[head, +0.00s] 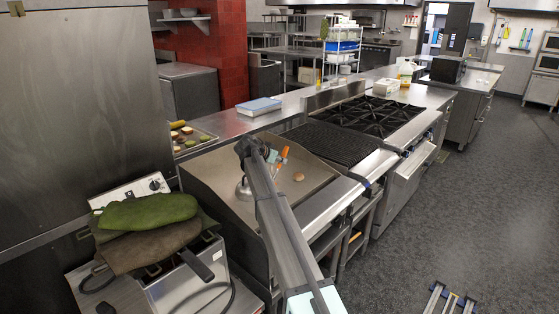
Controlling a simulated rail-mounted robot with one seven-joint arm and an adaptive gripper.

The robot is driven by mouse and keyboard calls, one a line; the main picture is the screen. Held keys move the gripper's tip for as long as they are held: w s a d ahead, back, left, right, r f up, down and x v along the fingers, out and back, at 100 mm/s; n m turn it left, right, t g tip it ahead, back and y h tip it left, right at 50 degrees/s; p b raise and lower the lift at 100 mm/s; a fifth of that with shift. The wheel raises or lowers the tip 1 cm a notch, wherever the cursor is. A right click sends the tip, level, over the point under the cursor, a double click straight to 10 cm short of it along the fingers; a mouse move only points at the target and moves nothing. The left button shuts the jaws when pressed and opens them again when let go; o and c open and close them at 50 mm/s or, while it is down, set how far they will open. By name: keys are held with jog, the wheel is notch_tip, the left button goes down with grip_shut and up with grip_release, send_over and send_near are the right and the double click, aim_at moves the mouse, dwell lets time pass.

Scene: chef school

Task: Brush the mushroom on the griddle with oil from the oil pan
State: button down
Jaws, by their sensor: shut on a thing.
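The griddle (216,179) is a steel surface with raised walls in the middle of the head view. A small brown mushroom (298,177) lies on it, right of my arm. My gripper (274,158) is over the griddle, behind and left of the mushroom, and largely hidden by my arm. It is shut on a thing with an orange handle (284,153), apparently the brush. The brush's tip cannot be made out. A small grey round thing (242,191), perhaps the oil pan, shows at the left edge of my arm, partly hidden. Any oil is not visible.
A black grill (335,142) and a stove with burners (378,116) adjoin the griddle. A blue-white box (259,106) sits on the counter behind. A tray of food (190,143) is at the left. Green and brown mitts (148,211) lie over the fryer at the front left.

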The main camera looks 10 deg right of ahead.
aim_at(285, 148)
jog(key=shift+f+b, duration=0.4)
jog(key=shift+f, duration=0.15)
dwell(1.1)
jog(key=shift+r, duration=0.15)
jog(key=shift+r, duration=3.4)
